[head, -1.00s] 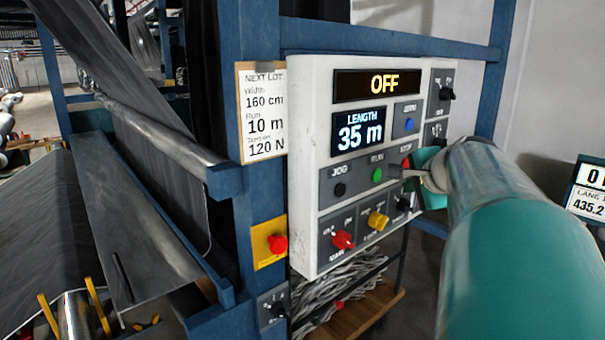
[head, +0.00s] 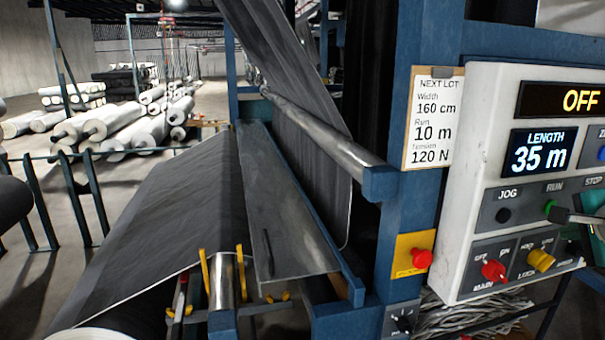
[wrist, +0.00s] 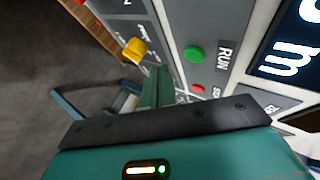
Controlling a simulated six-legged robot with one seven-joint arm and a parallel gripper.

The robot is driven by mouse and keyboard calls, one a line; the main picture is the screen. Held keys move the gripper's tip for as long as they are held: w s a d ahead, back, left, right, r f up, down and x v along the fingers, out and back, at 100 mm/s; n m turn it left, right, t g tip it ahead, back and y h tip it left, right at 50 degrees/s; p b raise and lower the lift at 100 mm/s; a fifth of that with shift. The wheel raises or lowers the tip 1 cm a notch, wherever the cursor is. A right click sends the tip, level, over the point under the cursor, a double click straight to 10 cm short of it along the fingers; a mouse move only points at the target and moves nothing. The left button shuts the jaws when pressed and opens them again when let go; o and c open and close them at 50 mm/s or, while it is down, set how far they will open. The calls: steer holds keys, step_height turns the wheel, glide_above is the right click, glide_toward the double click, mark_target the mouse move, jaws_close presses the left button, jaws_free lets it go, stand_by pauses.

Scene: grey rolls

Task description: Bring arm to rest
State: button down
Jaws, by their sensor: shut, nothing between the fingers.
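My gripper (head: 563,216) shows at the right edge of the head view, in front of the control panel (head: 468,170). Its grey tip overlaps the green RUN button (head: 550,206); I cannot tell from this view whether they touch. In the wrist view my gripper (wrist: 158,88) has its green fingers together and empty, apart from the green RUN button (wrist: 193,54) and the red stop button (wrist: 197,90). The panel's top display (head: 580,99) reads OFF and the length display (head: 539,150) reads 35 m. Most of my arm is outside the head view.
A red knob (head: 494,271) and a yellow knob (head: 540,259) sit low on the panel. A NEXT LOT card (head: 432,120) hangs on the blue post. A red button (head: 421,258) is on a yellow plate below it. Grey cloth (head: 175,215) runs over the machine at left.

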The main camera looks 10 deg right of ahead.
steer(key=w+a+f+n+g+y, duration=0.15)
steer(key=a+f+n, duration=0.3)
steer(key=a, duration=0.55)
steer(key=w+a+f+n+y, duration=0.1)
steer(key=a+f+n+y, duration=0.3)
steer(key=a, duration=0.7)
steer(key=s+a+f+n+g, duration=0.1)
steer(key=s+a+f+n, duration=0.3)
steer(key=a+n, duration=0.2)
steer(key=s+a+f+n+g, duration=0.2)
steer(key=s+a+f+n, duration=0.3)
steer(key=a, duration=0.5)
steer(key=shift+s+n+h, duration=0.3)
steer(key=shift+n+h, duration=0.15)
steer(key=shift+n, duration=0.2)
steer(key=shift+a, duration=0.3)
